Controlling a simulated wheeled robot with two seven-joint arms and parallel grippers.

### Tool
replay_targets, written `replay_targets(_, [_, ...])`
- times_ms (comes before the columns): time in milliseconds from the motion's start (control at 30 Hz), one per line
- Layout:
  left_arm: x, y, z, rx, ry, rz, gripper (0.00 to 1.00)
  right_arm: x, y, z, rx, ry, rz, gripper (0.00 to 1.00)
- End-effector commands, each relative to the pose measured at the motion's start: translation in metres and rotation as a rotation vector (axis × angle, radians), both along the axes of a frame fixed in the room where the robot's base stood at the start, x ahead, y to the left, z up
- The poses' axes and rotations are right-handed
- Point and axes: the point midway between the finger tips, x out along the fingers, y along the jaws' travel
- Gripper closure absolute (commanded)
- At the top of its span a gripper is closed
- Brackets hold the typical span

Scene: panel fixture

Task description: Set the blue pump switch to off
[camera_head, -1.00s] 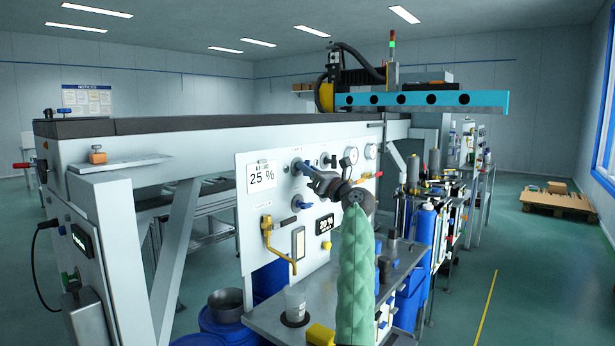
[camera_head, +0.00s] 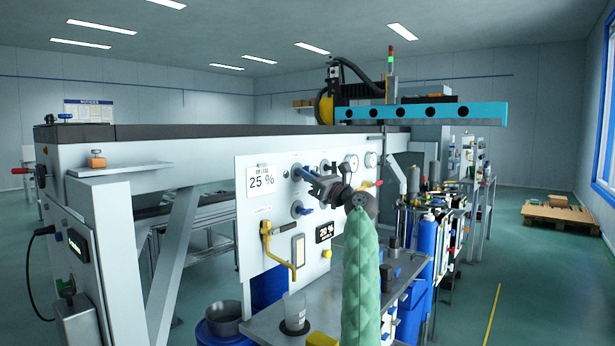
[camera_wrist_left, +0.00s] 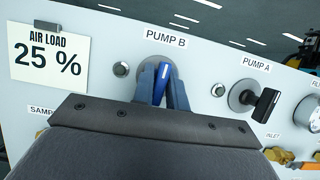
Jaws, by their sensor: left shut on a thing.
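The blue pump switch (camera_wrist_left: 161,83) sits under the "PUMP B" label on the white panel (camera_wrist_left: 215,75). Its handle stands near upright in the left wrist view, its top leaning slightly right. My left gripper (camera_wrist_left: 162,88) is shut on this handle, one finger on each side; it also shows in the head view (camera_head: 304,174), reaching to the panel's upper part. The fingers hide the switch's base and most of its round plate. My right gripper is not in view.
A black pump A switch (camera_wrist_left: 265,104) is close to the right of the gripper. An "AIR LOAD 25 %" card (camera_wrist_left: 47,54) is on the left.

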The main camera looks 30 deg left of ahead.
Motion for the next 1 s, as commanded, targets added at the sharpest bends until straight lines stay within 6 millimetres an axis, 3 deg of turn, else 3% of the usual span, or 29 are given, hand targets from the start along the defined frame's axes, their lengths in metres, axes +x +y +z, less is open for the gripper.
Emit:
replay_targets(200, [0.0, 0.0, -0.001, -0.001, 0.001, -0.001, 1.0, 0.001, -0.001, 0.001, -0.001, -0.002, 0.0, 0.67])
replay_targets(233, [0.0, 0.0, -0.001, -0.001, 0.001, -0.001, 0.82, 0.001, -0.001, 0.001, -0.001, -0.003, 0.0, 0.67])
replay_targets(300, [0.0, 0.0, -0.001, -0.001, 0.001, -0.001, 0.68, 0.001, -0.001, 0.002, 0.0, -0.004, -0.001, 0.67])
replay_targets(733, [0.0, -0.005, -0.003, -0.001, 0.0, -0.001, 0.67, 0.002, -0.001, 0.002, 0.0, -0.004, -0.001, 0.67])
replay_targets(1000, [-0.002, -0.035, -0.016, -0.002, 0.0, -0.002, 0.67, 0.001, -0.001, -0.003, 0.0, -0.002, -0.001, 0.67])
